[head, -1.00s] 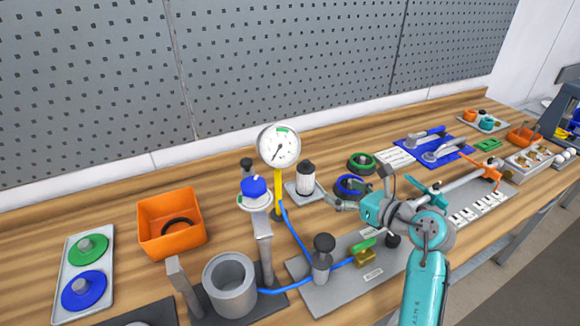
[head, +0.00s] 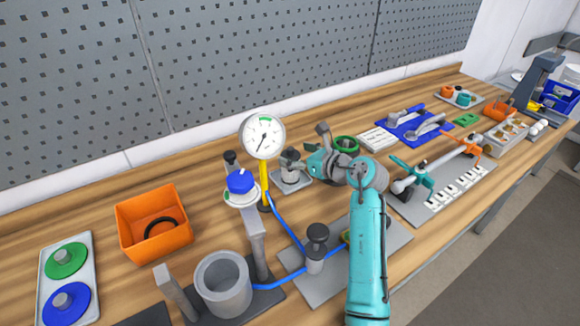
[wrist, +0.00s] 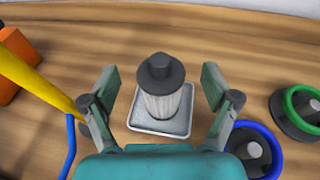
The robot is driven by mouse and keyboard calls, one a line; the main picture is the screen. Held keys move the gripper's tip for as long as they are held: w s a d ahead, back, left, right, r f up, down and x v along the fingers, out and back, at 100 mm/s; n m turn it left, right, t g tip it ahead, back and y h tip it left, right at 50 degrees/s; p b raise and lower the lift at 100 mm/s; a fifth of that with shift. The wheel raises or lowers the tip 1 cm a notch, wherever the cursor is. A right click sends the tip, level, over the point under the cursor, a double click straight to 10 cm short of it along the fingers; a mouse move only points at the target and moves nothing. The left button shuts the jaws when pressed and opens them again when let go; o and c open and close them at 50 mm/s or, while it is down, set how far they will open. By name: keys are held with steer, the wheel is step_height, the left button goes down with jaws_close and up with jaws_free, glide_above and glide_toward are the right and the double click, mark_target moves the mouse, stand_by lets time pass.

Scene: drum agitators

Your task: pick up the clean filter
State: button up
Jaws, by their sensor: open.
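The clean filter, a white pleated cylinder with a dark grey cap (wrist: 160,72), stands upright on a small light tray (wrist: 146,126) in the wrist view. My gripper (wrist: 160,88) is open, with one finger to the left of the filter and one to the right. Clear gaps show between both fingers and the filter, so neither touches it. In the head view my gripper (head: 298,166) is at the filter's tray (head: 291,185), beside the gauge, and partly hides the filter.
A pressure gauge (head: 262,136) on a yellow stem stands just left of the filter. Blue (wrist: 256,150) and green (wrist: 298,108) rings lie to its right in the wrist view. An orange bin (head: 152,232) and a grey cup (head: 221,282) are further left.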

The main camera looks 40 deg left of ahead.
steer(key=shift+x, duration=1.3)
jaws_close()
